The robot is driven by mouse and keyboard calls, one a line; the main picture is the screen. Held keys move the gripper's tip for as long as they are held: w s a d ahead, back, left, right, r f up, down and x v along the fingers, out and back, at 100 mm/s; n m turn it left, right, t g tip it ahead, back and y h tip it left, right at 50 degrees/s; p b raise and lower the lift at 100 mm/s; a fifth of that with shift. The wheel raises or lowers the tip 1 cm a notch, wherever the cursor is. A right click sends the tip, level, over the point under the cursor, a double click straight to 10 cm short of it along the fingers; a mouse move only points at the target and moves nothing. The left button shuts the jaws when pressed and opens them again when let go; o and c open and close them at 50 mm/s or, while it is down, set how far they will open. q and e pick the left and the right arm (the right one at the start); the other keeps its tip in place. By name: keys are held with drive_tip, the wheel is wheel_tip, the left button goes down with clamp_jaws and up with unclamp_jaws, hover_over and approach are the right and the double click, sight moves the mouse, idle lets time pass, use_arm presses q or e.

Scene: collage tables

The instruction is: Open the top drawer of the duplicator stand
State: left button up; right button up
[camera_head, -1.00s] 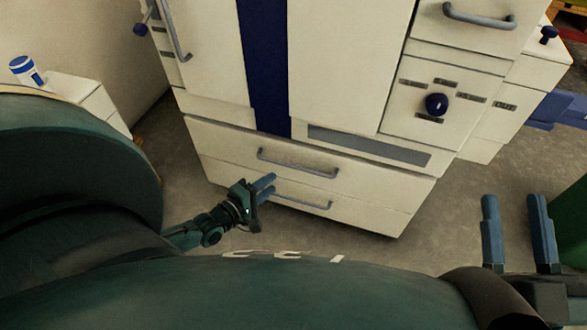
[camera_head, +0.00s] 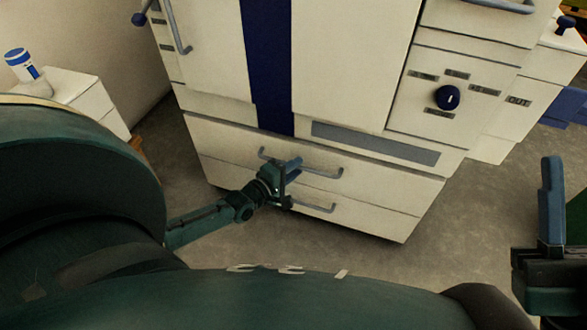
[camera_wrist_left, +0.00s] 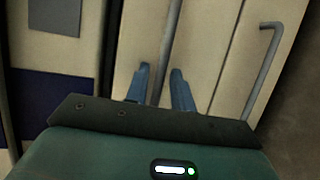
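The duplicator stand is the cream cabinet base with two wide drawers, one above the other. The top drawer (camera_head: 222,148) looks shut, and its grey bar handle (camera_head: 325,173) is partly hidden by my left gripper. My left gripper (camera_head: 295,166) is at the middle of this handle. In the left wrist view, its two blue fingers (camera_wrist_left: 160,84) are apart, with the top handle (camera_wrist_left: 173,25) running between them. The lower drawer's handle (camera_wrist_left: 265,70) shows to the right there. My right gripper (camera_head: 552,200) is at the right edge, only one finger clearly visible.
A small white cabinet (camera_head: 82,98) bearing a blue and white container (camera_head: 20,64) stands at left. Grey floor (camera_head: 465,215) lies open in front.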

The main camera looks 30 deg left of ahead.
use_arm(q)
clamp_jaws()
idle(0.3)
